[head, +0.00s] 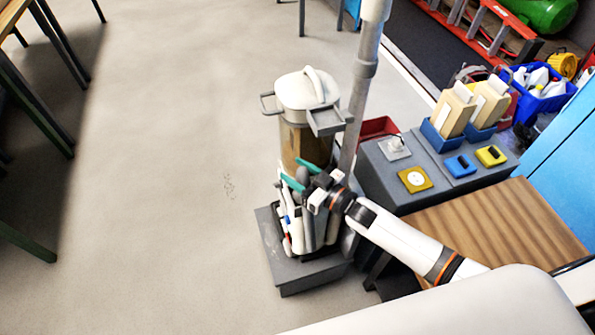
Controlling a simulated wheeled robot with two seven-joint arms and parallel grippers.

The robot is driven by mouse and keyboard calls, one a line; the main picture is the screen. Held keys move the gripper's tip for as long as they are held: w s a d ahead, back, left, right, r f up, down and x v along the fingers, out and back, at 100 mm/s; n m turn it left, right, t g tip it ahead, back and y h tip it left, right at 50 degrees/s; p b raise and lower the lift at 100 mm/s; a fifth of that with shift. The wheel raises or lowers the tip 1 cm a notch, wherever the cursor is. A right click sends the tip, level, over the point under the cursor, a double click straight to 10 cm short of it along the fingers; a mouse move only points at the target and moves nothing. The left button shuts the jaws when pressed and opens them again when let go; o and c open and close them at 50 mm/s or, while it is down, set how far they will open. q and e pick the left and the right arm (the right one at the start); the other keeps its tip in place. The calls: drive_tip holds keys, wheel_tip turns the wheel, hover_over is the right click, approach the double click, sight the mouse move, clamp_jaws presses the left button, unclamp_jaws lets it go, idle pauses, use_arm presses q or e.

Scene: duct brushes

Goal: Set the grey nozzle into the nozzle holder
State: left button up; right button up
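My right gripper (299,175) has its two teal fingers apart, over the caddy in front of the machine with the white lid. A dark grey piece, which looks like the grey nozzle (302,175), shows between the fingers. I cannot tell whether both fingers press on it. Below it, what looks like the nozzle holder (287,225) stands on a dark grey base (305,280), with several upright white and grey pieces. The gripper and wrist hide part of the holder, so free slots cannot be made out. My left gripper is not in view.
The canister machine (302,95) and a grey pole (362,85) stand just behind the gripper. The floor (150,200) at left is clear.

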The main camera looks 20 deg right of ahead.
drive_tip(key=shift+s, duration=0.1)
drive_tip(key=shift+s+d+f, duration=0.1)
drive_tip(key=shift+s+d, duration=0.15)
drive_tip(key=shift+s, duration=0.05)
drive_tip(key=v, duration=1.1)
wheel_tip(320, 180, up, 5)
drive_tip(key=p, duration=0.4)
